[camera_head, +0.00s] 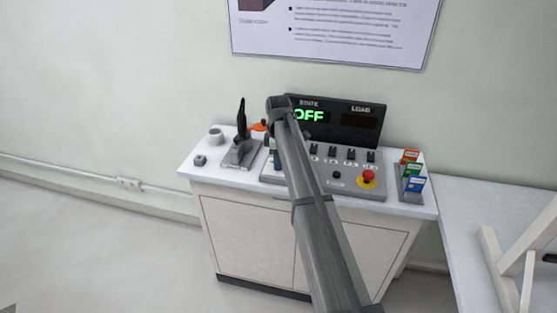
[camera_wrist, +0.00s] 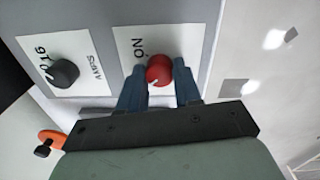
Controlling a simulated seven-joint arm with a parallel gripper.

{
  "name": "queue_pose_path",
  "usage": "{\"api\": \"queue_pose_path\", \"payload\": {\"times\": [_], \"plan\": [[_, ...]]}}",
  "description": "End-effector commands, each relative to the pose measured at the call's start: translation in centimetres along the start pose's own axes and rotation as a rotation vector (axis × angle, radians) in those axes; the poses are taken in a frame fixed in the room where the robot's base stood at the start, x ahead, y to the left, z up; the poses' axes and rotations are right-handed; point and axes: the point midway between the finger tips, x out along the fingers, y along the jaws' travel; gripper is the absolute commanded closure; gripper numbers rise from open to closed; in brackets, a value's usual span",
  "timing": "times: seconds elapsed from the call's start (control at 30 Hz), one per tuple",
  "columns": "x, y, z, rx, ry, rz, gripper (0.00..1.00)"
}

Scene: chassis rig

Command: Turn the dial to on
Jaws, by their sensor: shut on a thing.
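A round red dial (camera_wrist: 159,68) with a white mark near its lower left edge sits on a white plate in the wrist view. The letters "ON" are printed on the plate, left of the dial. My gripper (camera_wrist: 160,84) is shut on the dial, with one blue finger on each side of it. In the head view, my arm covers the dial. The control panel (camera_head: 336,180) stands on a white cabinet, and its left display (camera_head: 309,116) reads "OFF" in green. The right display, under "LOAD", is dark.
A black knob (camera_wrist: 63,72) marked "AMPS" is left of the dial. The panel also has several black switches and a red emergency button (camera_head: 368,175). A lever unit (camera_head: 240,152) and white cup (camera_head: 216,136) stand left; coloured cards (camera_head: 411,170) stand right.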

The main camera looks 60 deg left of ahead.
Motion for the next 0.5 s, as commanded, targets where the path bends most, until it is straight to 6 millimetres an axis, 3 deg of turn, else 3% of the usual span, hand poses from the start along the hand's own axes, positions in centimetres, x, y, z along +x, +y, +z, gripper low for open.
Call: {"api": "queue_pose_path", "payload": {"times": [0.27, 0.5], "plan": [[-0.01, 0.02, -0.04, 0.128, -0.003, 0.001, 0.97], [-0.02, 0.03, -0.07, 0.339, -0.008, 0.001, 0.97]]}}
